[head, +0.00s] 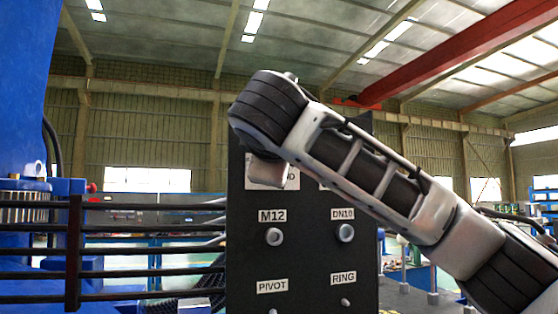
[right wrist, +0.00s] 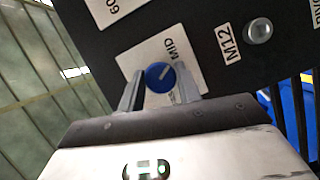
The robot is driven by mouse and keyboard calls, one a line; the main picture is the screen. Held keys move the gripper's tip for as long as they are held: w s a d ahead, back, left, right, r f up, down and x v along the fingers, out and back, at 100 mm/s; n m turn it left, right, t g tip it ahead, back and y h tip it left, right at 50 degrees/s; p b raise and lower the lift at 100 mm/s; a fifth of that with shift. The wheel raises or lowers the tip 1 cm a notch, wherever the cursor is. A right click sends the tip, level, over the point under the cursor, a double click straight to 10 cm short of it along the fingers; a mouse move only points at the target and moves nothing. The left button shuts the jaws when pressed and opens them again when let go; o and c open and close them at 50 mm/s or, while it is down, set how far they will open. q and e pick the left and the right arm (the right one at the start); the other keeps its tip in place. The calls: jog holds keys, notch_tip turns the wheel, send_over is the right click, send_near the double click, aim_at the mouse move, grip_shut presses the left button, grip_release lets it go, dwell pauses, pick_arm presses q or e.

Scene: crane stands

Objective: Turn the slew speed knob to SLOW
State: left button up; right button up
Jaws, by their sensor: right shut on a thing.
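The slew speed knob (right wrist: 158,77) is a round blue knob with a white pointer mark, on a white label plate (right wrist: 190,62) fixed to a black panel. The word MID is readable beside it, and the pointer slants toward that side. Other lettering on the plate is partly covered. My right gripper (right wrist: 160,74) has one finger on each side of the knob and is shut on it. In the head view my right arm covers the knob and its plate. My left gripper is out of view.
The black panel (head: 250,235) also carries fittings labelled M12 (head: 274,236) and DN10 (head: 345,233), with PIVOT and RING labels below. Dark horizontal bars (head: 150,252) and blue machinery (head: 25,100) stand to the left of the panel.

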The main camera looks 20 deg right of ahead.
pick_arm(q)
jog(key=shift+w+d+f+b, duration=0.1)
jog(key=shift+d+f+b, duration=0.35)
jog(key=shift+b, duration=0.85)
pick_arm(e)
jog(key=shift+f+n+t, duration=0.1)
jog(key=shift+n+t, duration=0.6)
jog(key=shift+n, duration=1.25)
jog(key=shift+f+n+t, duration=0.1)
jog(key=shift+n+t, duration=0.6)
jog(key=shift+n, duration=1.3)
jog(key=shift+f+n+t, duration=0.1)
jog(key=shift+n+t, duration=0.6)
jog(key=shift+n, duration=1.25)
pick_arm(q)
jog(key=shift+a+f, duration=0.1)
pick_arm(e)
jog(key=shift+n+y, duration=0.3)
jog(key=o, duration=1)
jog(key=shift+c, duration=0.2)
